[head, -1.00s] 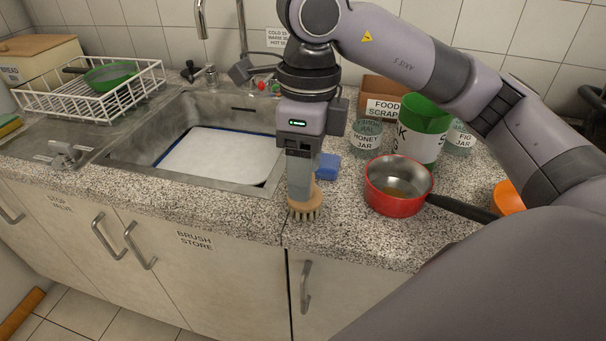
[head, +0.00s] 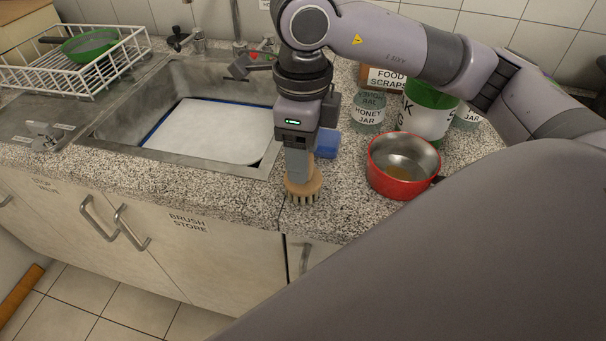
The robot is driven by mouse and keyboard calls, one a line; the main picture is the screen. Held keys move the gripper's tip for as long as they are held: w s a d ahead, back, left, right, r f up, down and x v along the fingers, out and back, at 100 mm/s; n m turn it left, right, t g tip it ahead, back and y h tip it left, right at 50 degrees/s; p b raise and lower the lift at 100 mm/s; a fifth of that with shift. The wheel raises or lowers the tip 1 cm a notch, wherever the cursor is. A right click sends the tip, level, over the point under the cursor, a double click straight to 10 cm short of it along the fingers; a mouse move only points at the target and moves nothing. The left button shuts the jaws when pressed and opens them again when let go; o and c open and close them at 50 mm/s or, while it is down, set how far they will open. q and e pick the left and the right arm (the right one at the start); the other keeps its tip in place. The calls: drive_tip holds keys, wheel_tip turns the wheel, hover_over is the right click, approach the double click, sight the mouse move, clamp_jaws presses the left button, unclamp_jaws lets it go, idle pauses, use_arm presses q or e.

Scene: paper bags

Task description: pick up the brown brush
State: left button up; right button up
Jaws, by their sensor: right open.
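The brown brush (head: 304,188) is a round, light-brown wooden head with bristles pointing down. It stands on the granite counter near its front edge, between the sink and the red pot. My right gripper (head: 299,172) points down right at the brush, its fingers covering the upper part of the brush. The jaws are open. Whether the fingers touch the brush cannot be told. My left gripper is not in view.
A red pot (head: 387,183) stands right of the brush, its handle mostly hidden by my arm. A blue sponge (head: 328,144) lies just behind. Jars, including the honey jar (head: 368,114), stand further back. The sink (head: 101,129) with a white board is at left.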

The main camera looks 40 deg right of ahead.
drive_tip(key=shift+f, duration=0.6)
clamp_jaws()
drive_tip(key=shift+r, duration=0.1)
drive_tip(key=shift+w+r, duration=0.1)
drive_tip(key=shift+r, duration=0.4)
wheel_tip(320, 180, up, 19)
drive_tip(key=p, duration=0.3)
drive_tip(key=shift+p, duration=0.3)
